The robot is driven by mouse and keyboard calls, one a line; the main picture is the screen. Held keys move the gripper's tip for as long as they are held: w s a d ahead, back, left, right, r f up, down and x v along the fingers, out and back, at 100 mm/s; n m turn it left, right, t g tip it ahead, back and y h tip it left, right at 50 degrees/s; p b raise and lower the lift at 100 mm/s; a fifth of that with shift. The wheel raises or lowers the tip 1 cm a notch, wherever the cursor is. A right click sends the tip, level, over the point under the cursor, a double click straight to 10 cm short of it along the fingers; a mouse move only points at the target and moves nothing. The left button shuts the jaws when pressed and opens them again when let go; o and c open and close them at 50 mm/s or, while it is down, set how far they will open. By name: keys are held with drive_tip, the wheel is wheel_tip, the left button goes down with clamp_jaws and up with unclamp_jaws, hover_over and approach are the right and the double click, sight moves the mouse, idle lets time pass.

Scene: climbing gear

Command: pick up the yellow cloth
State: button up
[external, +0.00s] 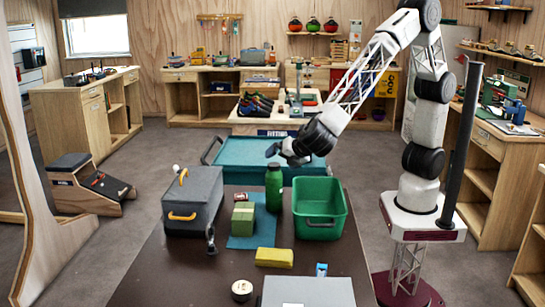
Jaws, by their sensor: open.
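The yellow cloth (274,257) lies on the dark table as a small folded, block-like shape, near the front middle. Nothing rests on it. My gripper (277,152) is open and empty. In the picture it appears above the green bottle and well above the cloth, clear of it. The gap between its fingers is small and hard to make out in this view.
A green bottle (274,188) stands beside an open green bin (342,226). A green block (243,220) sits on a teal mat (268,228). A grey box (197,190) stands left. A grey case (308,293), a round tin (242,290) and a small blue item (321,269) lie in front.

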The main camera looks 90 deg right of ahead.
drive_tip(key=w+a+f+n+t+y, duration=0.15)
drive_tip(key=a+f+n, duration=0.3)
drive_tip(key=a, duration=0.65)
drive_tip(key=n+t+y, duration=0.2)
drive_tip(key=n+t, duration=0.1)
drive_tip(key=n, duration=0.2)
hover_over(283, 254)
drive_tip(key=d, duration=0.1)
drive_tip(key=f, duration=0.8)
drive_tip(key=shift+s+d, duration=0.15)
drive_tip(key=shift+s, duration=0.2)
drive_tip(key=s+f+n, duration=0.1)
drive_tip(key=s+f, duration=0.1)
drive_tip(key=s+a+f+n+y, duration=0.1)
drive_tip(key=s+f+n, duration=0.2)
drive_tip(key=f+n, duration=0.1)
drive_tip(key=shift+s+a+f+t+y, duration=0.1)
drive_tip(key=shift+s+a+t+y, duration=0.15)
drive_tip(key=shift+s+a+y, duration=0.15)
drive_tip(key=shift+s+f+n, duration=0.25)
drive_tip(key=shift+s+f, duration=0.05)
drive_tip(key=shift+s, duration=0.05)
drive_tip(key=shift+w, duration=0.1)
drive_tip(key=shift+x, duration=1.2)
drive_tip(key=shift+w, duration=0.1)
